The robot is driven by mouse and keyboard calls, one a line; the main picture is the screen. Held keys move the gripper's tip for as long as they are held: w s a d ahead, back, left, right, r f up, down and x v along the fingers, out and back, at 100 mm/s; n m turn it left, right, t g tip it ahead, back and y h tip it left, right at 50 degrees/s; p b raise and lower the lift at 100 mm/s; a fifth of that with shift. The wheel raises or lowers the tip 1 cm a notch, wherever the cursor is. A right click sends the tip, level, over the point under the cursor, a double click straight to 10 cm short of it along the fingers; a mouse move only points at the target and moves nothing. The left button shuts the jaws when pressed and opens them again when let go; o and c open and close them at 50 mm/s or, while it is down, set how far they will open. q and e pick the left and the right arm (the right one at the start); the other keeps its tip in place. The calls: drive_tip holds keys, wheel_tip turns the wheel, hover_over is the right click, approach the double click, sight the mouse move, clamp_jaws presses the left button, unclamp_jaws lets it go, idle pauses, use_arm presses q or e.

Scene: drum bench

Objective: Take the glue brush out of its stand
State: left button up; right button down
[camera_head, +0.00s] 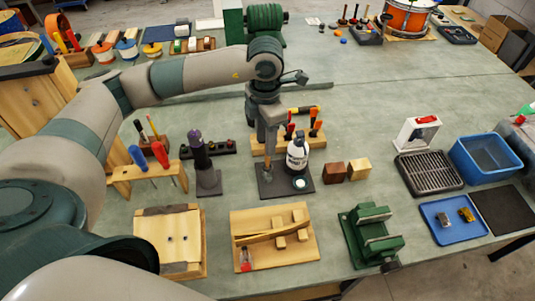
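My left gripper (268,148) points straight down over the left part of a dark square plate (272,192). A white bottle with a dark label (297,157) stands on this plate, just right of the gripper. A small light round piece (299,184) lies in front of the bottle. A thin brownish upright thing (267,173), possibly the glue brush or its stand, shows right below the fingertips. The fingers hide its upper part, and I cannot tell whether they touch it or how far they are apart. My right gripper is not in view.
A wooden rack with screwdrivers (262,148) stands behind the plate. A dark purple-topped tool on a stand (207,180) is to the left. Two wooden blocks (358,169) sit to the right. A wooden board (300,246) and a green vise (368,234) lie nearer.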

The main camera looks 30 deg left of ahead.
sight(268, 160)
use_arm(q)
drive_tip(key=shift+d+f+p, duration=0.1)
drive_tip(key=shift+f+p, duration=0.2)
drive_tip(key=shift+p, duration=0.25)
drive_tip(key=shift+d+f+p, duration=0.1)
drive_tip(key=shift+f+p, duration=0.6)
drive_tip(key=shift+f, duration=0.05)
wheel_tip(268, 160, down, 2)
drive_tip(key=shift+d+p, duration=0.1)
drive_tip(key=shift+p, duration=0.4)
drive_tip(key=shift+f, duration=0.55)
clamp_jaws()
